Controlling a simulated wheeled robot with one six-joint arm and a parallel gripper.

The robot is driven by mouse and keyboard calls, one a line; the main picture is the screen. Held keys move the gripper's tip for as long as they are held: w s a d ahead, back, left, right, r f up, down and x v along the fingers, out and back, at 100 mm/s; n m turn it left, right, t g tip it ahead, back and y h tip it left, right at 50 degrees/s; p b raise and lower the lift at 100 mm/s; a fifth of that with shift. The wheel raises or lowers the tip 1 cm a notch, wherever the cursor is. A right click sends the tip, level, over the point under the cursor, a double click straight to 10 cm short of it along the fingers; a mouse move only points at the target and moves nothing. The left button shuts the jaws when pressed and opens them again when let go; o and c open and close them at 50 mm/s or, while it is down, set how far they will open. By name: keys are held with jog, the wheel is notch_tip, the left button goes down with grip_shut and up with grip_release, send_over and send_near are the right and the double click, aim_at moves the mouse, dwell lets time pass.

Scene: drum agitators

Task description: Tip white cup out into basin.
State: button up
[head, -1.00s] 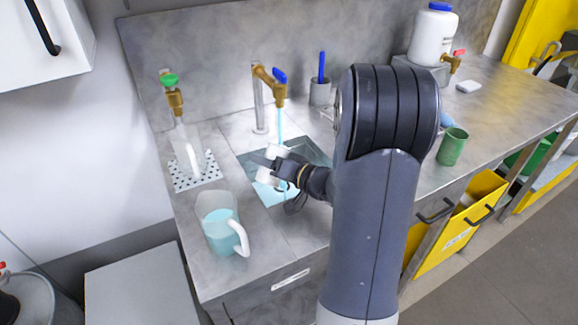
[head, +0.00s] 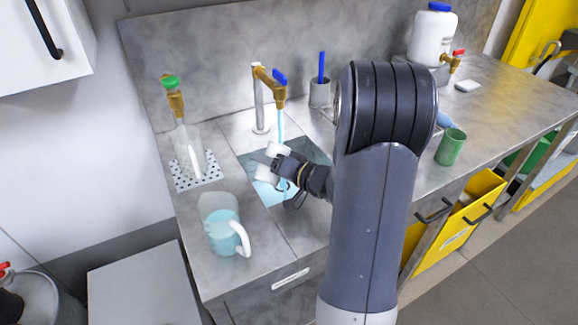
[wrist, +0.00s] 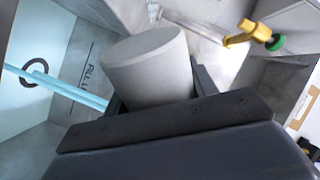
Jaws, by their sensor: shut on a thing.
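The white cup (head: 266,174) is held over the basin (head: 318,153) at the middle of the counter. My gripper (head: 277,162) is shut on it and hides part of it in the head view. In the wrist view the cup (wrist: 150,62) shows a smooth, closed-looking end and stands out beyond the jaws (wrist: 160,100). Its mouth and any contents are hidden, and I cannot tell its exact tilt. The basin holds pale blue water and also shows at the left of the wrist view (wrist: 42,75), with a dark ring and a fill mark.
The blue-handled tap (head: 270,82) runs a blue stream beside the cup. A jug of blue liquid (head: 222,230) stands at front left. A green-handled tap (head: 172,95) stands over a clear vessel on a perforated plate (head: 196,180). A green cup (head: 451,147) is right of my arm.

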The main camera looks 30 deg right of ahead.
jog(key=shift+r+m+p, duration=0.2)
jog(key=shift+m+p, duration=0.1)
jog(key=shift+f+m+g+p, duration=0.35)
jog(key=shift+m+g, duration=0.05)
jog(key=shift+m, duration=0.3)
dwell(1.3)
jog(key=shift+r+m+y+p, duration=0.45)
jog(key=shift+m+p, duration=0.25)
jog(key=shift+p, duration=0.3)
dwell(1.0)
jog(key=shift+w+d+f+m+g+p, duration=0.35)
jog(key=shift+d+m+p, duration=0.3)
jog(key=shift+p, duration=1.2)
jog(key=shift+w+d+f+m+y+p, duration=0.2)
jog(key=shift+m+p, duration=0.25)
jog(key=shift+p, duration=0.4)
jog(key=shift+a+f+m+y+p, duration=0.1)
jog(key=shift+f+m+p, duration=0.25)
jog(key=shift+p, duration=0.5)
